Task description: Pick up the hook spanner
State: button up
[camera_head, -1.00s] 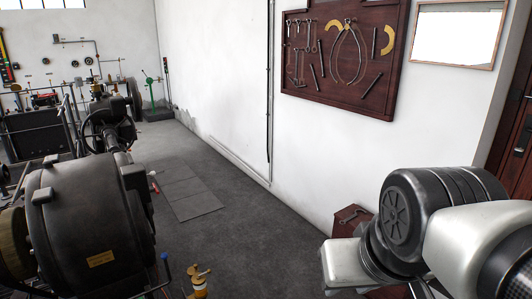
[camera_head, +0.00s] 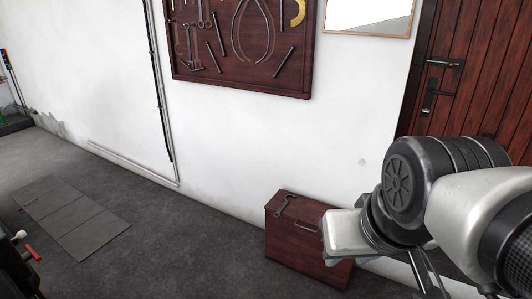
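A small grey metal tool with a curved end, which looks like the hook spanner (camera_head: 284,204), lies on the lid of a dark red wooden chest (camera_head: 283,240) on the floor by the wall. My arm reaches in from the right, and its pale grey end part hangs in front of the chest's right side in the picture. I cannot make out the gripper's fingers, so whether they are open or shut does not show. Nothing of mine visibly touches the spanner.
A tool board (camera_head: 300,88) with several tools hangs on the white wall above the chest. A wooden door (camera_head: 475,75) is at the right. The grey floor (camera_head: 180,235) left of the chest is clear, with flat plates (camera_head: 75,215) set in it.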

aim_at(286, 202)
jog(key=i+l+z, duration=0.15)
jog(key=i, duration=0.35)
jog(key=i+l+z, duration=0.15)
jog(key=i+l, duration=0.2)
jog(key=i, duration=0.15)
jog(key=i+j+z, duration=0.2)
jog(key=i+j, duration=0.2)
jog(key=i+j+z, duration=0.2)
jog(key=i+j, duration=0.2)
jog(key=j, duration=0.15)
jog(key=i+j+z, duration=0.1)
jog(key=j, duration=0.25)
jog(key=i+j, duration=0.2)
jog(key=j, duration=0.15)
jog(key=i+j+z, duration=0.15)
jog(key=j, duration=0.25)
jog(key=i+j, duration=0.1)
jog(key=j, duration=0.25)
jog(key=i+j+z, duration=0.15)
jog(key=j, duration=0.25)
jog(key=k, duration=0.05)
